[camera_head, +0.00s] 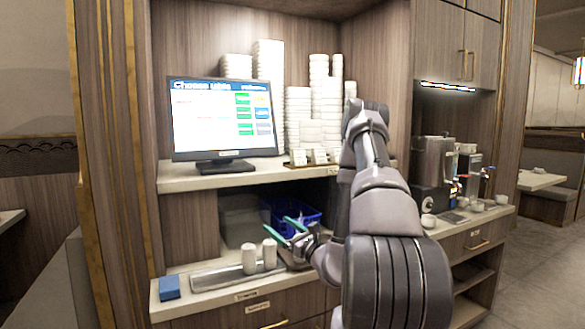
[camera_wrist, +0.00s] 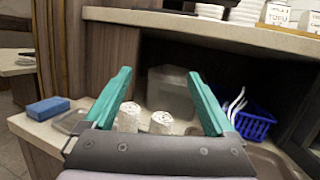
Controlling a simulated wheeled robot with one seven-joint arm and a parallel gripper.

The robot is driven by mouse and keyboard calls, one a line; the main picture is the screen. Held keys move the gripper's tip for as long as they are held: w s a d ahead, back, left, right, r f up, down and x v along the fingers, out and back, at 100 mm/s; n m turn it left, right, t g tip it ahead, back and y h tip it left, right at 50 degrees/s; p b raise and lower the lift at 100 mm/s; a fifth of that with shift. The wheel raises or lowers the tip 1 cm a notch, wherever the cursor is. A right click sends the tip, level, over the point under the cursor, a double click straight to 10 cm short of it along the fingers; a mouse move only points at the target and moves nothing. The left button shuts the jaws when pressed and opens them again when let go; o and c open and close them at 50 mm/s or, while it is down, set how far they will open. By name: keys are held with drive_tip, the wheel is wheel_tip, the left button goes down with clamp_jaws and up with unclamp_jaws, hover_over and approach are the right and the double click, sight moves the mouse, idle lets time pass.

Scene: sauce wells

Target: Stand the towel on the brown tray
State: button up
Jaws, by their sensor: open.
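Two white rolled towels (camera_head: 249,258) stand upright side by side on a long greyish tray (camera_head: 212,279) on the lower counter. They also show in the wrist view (camera_wrist: 129,118), between and beyond my fingers. My gripper (camera_head: 282,226) is open and empty, its green fingers spread, just right of and above the towels in the head view. It also shows in the wrist view (camera_wrist: 158,73). A brownish tray (camera_wrist: 266,158) lies at the right in the wrist view; in the head view my gripper and arm largely hide that area.
A blue sponge (camera_head: 169,288) lies at the counter's left end. A blue basket (camera_head: 302,218) with utensils and a grey bin (camera_head: 238,231) stand behind. The upper shelf (camera_head: 220,178) with a monitor (camera_head: 222,118) overhangs the back of the counter.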

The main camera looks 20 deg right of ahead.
drive_tip(key=s+a+r+n+g+y, duration=0.3)
drive_tip(key=a+r+n+g+y, duration=0.2)
drive_tip(key=a+r+n+y, duration=0.35)
drive_tip(key=s+a+r+n+g+h, duration=0.1)
drive_tip(key=s+a+r+n+g, duration=0.35)
drive_tip(key=s+n+g, duration=0.3)
drive_tip(key=s+a+r+n+g+h, duration=0.1)
drive_tip(key=s+a+r+n+g, duration=0.2)
drive_tip(key=s+a+n+g, duration=0.4)
drive_tip(key=s+d+r+n+t+h, duration=0.1)
drive_tip(key=s+d+n+h, duration=0.2)
drive_tip(key=s+d+h, duration=0.35)
drive_tip(key=d+r+t+h, duration=0.5)
drive_tip(key=d+r+t, duration=0.1)
drive_tip(key=r, duration=0.2)
drive_tip(key=shift+s+r+n, duration=0.15)
drive_tip(key=shift+s+n, duration=0.1)
drive_tip(key=shift+n, duration=0.15)
